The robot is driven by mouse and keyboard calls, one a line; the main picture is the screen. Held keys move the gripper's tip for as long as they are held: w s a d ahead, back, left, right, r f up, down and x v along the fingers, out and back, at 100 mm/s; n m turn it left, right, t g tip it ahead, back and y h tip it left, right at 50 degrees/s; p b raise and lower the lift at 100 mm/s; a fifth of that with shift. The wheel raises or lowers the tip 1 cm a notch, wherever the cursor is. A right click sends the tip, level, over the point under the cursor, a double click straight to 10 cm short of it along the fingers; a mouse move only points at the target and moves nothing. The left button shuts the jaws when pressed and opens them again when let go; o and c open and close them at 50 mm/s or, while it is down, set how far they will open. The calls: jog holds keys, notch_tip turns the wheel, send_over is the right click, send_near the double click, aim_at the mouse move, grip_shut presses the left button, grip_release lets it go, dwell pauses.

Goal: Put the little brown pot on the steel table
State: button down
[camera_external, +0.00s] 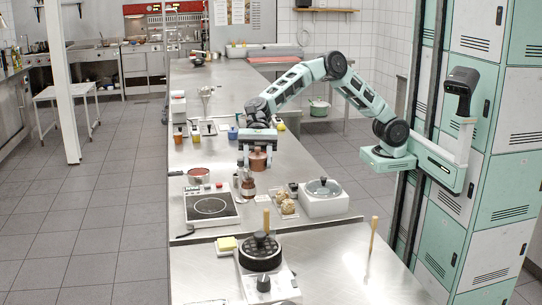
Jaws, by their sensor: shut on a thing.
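The little brown pot (258,161) hangs between the fingers of my gripper (256,153), which is shut on it. The pot looks upright and above the long steel table (222,91); the exact height of the gap under it is hard to tell. My arm reaches in from the right over the table. The pot's upper part is partly hidden by the gripper.
Below the pot stands a small brown and dark grinder-like object (248,188). Around it are a hot plate (212,206), a red saucepan (198,175), a lidded cooker (323,198) and a waffle iron (260,253). Coloured containers (208,128) stand farther back. Bare steel shows behind them.

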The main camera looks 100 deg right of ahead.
aim_at(333, 264)
jog(key=s+a+n+g+b, duration=0.1)
jog(key=s+a+n+g, duration=0.35)
jog(key=s+a, duration=1.35)
jog(key=shift+m, duration=0.25)
jog(key=f, duration=0.7)
jog(key=w+a+f, duration=0.1)
jog(key=f, duration=0.6)
jog(key=w+f, duration=0.1)
jog(key=f, duration=0.6)
jog(key=shift+a, duration=0.35)
jog(key=shift+f, duration=0.1)
jog(key=c, duration=0.7)
grip_release()
